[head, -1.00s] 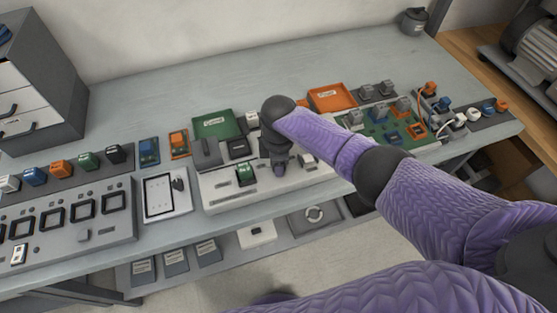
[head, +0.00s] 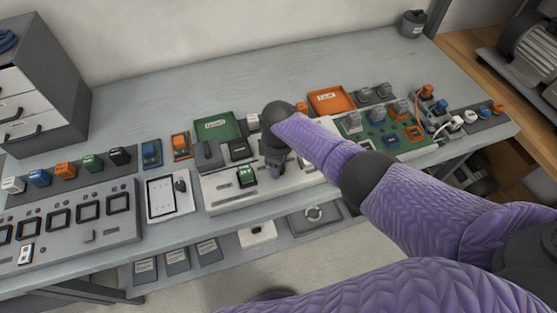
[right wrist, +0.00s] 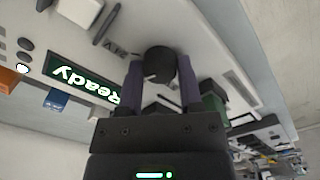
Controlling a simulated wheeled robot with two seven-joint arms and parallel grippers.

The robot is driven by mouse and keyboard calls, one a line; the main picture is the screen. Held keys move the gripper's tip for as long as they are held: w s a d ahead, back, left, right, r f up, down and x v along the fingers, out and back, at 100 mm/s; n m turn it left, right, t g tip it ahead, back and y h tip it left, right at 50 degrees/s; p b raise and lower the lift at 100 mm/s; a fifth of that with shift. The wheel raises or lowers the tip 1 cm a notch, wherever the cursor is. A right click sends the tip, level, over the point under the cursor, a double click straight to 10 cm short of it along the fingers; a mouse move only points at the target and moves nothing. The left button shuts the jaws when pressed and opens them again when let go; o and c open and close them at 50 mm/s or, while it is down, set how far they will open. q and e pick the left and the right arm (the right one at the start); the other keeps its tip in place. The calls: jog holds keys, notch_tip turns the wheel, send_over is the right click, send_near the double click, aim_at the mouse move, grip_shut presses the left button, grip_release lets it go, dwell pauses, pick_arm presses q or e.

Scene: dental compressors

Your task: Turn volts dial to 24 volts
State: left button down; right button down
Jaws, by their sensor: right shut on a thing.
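The volts dial is a round black knob (right wrist: 160,62) with a small pale mark on its edge, on a light grey panel in the right wrist view. My right gripper (right wrist: 160,72) has one finger on each side of the knob and is shut on it. In the head view my right gripper (head: 277,172) points down at the light grey tester unit (head: 222,200), and it hides the knob there. A lit display (right wrist: 80,82) on the panel reads "Ready". My left gripper is in neither view.
A green block (head: 247,175) sits on the unit just left of my gripper. A green tray (head: 214,127) and an orange tray (head: 331,102) lie behind. A white tablet-like board (head: 168,197) is to the left.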

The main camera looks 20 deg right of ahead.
jog(key=m, duration=0.2)
jog(key=shift+r+m+p, duration=0.1)
jog(key=shift+m+p, duration=0.25)
jog(key=shift+m, duration=0.05)
jog(key=m, duration=0.3)
jog(key=shift+p, duration=0.35)
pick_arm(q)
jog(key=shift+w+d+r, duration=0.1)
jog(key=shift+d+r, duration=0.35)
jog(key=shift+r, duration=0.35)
pick_arm(e)
jog(key=shift+m, duration=0.6)
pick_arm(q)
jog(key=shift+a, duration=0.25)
pick_arm(e)
jog(key=shift+c, duration=2.4)
grip_release()
jog(key=shift+o, duration=1.2)
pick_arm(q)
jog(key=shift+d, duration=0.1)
